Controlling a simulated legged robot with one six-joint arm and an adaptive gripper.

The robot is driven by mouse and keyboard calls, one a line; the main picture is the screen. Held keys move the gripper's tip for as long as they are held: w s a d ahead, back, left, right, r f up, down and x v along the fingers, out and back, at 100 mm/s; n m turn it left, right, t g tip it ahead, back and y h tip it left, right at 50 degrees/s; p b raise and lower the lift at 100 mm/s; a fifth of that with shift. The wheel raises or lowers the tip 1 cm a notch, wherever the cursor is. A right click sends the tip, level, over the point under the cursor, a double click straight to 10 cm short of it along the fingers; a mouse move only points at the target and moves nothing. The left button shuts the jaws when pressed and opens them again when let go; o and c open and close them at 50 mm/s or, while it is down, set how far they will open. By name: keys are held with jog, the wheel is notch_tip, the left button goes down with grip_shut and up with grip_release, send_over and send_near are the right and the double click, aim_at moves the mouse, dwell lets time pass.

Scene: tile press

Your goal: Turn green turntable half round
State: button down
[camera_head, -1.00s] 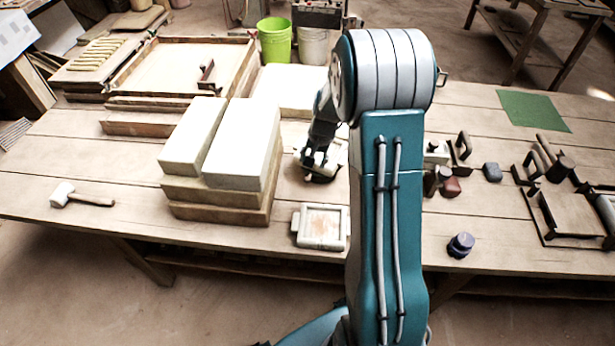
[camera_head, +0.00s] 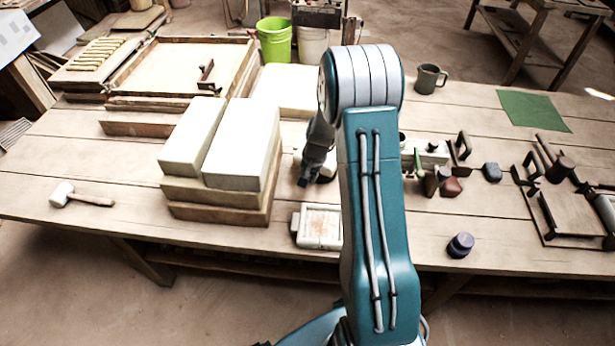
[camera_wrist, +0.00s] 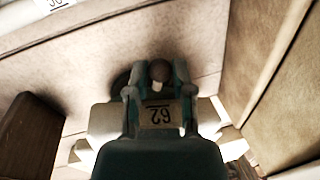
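My gripper (camera_head: 308,178) is low over the table, just right of the stacked blocks and left of my arm link. In the wrist view its two fingers (camera_wrist: 158,85) stand apart, with a gap between them. A small round brown knob (camera_wrist: 160,70) shows between the fingertips; I cannot tell whether they touch it. A pale plate (camera_wrist: 105,122) and an upside-down number label (camera_wrist: 159,114) show below the fingers. I cannot make out a green turntable in either view; my arm hides part of the table.
White blocks on boards (camera_head: 240,145) stand close left of my gripper. A square pale frame (camera_head: 318,226) lies in front of it. A mallet (camera_head: 80,196) lies left. Stamps (camera_head: 450,187), a dark mug (camera_head: 430,78) and a green sheet (camera_head: 535,110) are right.

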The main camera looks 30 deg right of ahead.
jog(key=shift+s+d+f, duration=0.1)
jog(key=shift+s+d, duration=0.05)
jog(key=shift+s, duration=0.05)
dwell(0.3)
jog(key=shift+s+d+n, duration=0.6)
jog(key=shift+n, duration=0.6)
jog(key=shift+s+d+n+g+y, duration=0.15)
jog(key=shift+s+d+n+g, duration=0.25)
jog(key=shift+d+n, duration=0.45)
jog(key=shift+s+d+n+g+y, duration=0.2)
jog(key=shift+s+d+n, duration=0.3)
jog(key=shift+n, duration=0.55)
jog(key=shift+s+d+n+g, duration=0.2)
jog(key=shift+d+n+g, duration=0.1)
jog(key=shift+d+n, duration=2.15)
jog(key=shift+n, duration=0.55)
jog(key=shift+d+g, duration=0.1)
jog(key=shift+g, duration=0.2)
jog(key=shift+c, duration=2.4)
grip_release()
jog(key=shift+w, duration=0.1)
